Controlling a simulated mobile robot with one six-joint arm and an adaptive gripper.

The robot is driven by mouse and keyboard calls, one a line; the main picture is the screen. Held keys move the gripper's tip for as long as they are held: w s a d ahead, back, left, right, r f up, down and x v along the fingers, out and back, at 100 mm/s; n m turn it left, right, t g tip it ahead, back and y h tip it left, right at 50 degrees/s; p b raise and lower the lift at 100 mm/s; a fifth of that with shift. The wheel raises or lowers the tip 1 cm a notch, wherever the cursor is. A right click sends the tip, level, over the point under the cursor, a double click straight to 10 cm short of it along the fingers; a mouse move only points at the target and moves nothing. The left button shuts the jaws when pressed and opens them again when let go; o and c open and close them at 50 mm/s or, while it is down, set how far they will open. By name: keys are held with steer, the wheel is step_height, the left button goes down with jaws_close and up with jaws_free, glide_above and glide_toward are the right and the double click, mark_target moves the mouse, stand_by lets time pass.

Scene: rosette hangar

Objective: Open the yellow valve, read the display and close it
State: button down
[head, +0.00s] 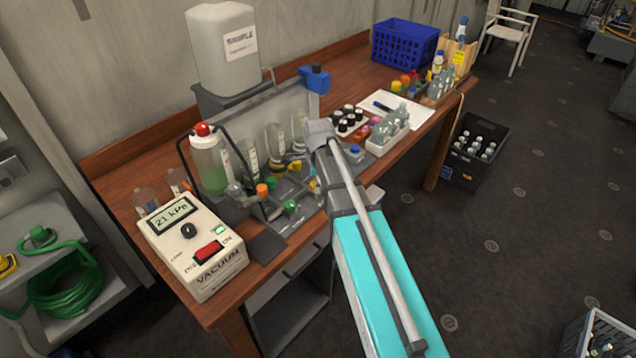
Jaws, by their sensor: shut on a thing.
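The yellow valve (294,167) is a small knob on the glassware manifold, just left of the end of my arm. My gripper (308,175) is at its right side, partly hidden by my arm, and appears shut on the valve's handle. The fingertips are small and hard to make out. The display (171,213) on the cream vacuum box (205,262) reads 21 kPa. An orange valve (262,190) and a green valve (290,207) sit nearby on the same manifold.
A green-liquid bottle (208,165) with a red cap stands left of the manifold. A white canister (222,55) is behind. Bottle racks (388,138) and a blue basket (404,45) stand to the right. The dark floor right of the wooden bench (116,188) is mostly free.

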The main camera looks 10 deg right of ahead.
steer(key=shift+w+a, duration=0.15)
steer(key=shift+a, duration=0.1)
steer(key=shift+a+n, duration=0.1)
steer(key=shift+n, duration=0.3)
steer(key=n, duration=0.3)
steer(key=shift+w+n, duration=0.1)
steer(key=shift+n, duration=0.3)
steer(key=n, duration=0.3)
steer(key=shift+n, duration=0.3)
steer(key=n, duration=0.9)
steer(key=shift+s+n, duration=0.2)
steer(key=shift+n, duration=0.1)
